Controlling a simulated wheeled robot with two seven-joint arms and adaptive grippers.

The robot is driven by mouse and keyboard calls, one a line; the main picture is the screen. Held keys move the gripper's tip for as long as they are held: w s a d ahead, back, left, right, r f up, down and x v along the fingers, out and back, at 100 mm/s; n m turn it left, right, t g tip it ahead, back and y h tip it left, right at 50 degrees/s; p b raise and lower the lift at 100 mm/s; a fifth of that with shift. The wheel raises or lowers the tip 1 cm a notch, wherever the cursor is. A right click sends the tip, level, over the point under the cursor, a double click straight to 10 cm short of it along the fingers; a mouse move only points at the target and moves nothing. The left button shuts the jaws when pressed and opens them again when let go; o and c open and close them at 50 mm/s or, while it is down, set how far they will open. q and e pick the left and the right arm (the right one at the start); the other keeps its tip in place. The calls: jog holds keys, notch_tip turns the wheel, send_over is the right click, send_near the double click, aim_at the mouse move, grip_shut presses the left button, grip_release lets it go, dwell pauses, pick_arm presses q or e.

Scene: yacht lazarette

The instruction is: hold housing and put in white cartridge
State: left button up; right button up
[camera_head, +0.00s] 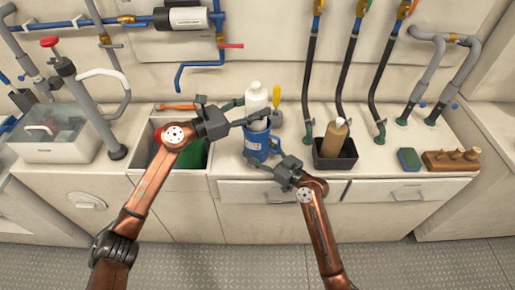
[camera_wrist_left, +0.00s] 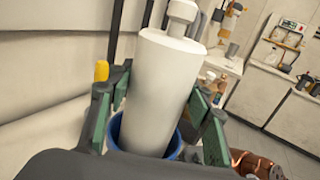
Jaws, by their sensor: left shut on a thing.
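The white cartridge (camera_head: 256,97) stands upright between the fingers of my left gripper (camera_head: 246,113), which is shut on it. In the left wrist view the cartridge (camera_wrist_left: 160,90) fills the space between the green-padded fingers. The blue housing (camera_head: 256,143) stands on the counter directly below. Its blue rim (camera_wrist_left: 115,128) shows around the cartridge's lower end in the left wrist view. How deep the cartridge sits in it is hidden. My right gripper (camera_head: 268,156) is at the housing's lower front right, its fingers apart. I cannot tell whether they press on it.
A yellow-handled tool (camera_head: 276,97) stands just behind right of the housing. A black tray (camera_head: 336,158) with a tan bottle (camera_head: 334,138) is to the right. An open sink (camera_head: 196,163) holding something green lies left. Hoses (camera_head: 310,75) rise behind.

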pick_arm(q)
jog(key=shift+f, duration=1.05)
pick_arm(e)
jog(key=shift+r, duration=0.1)
pick_arm(q)
jog(key=o, duration=1.2)
jog(key=shift+s, duration=0.1)
pick_arm(e)
jog(key=shift+s, duration=0.1)
pick_arm(q)
jog(key=shift+o, duration=0.3)
jog(key=shift+f, duration=0.1)
jog(key=v, duration=1.2)
pick_arm(e)
jog(key=o, duration=1.4)
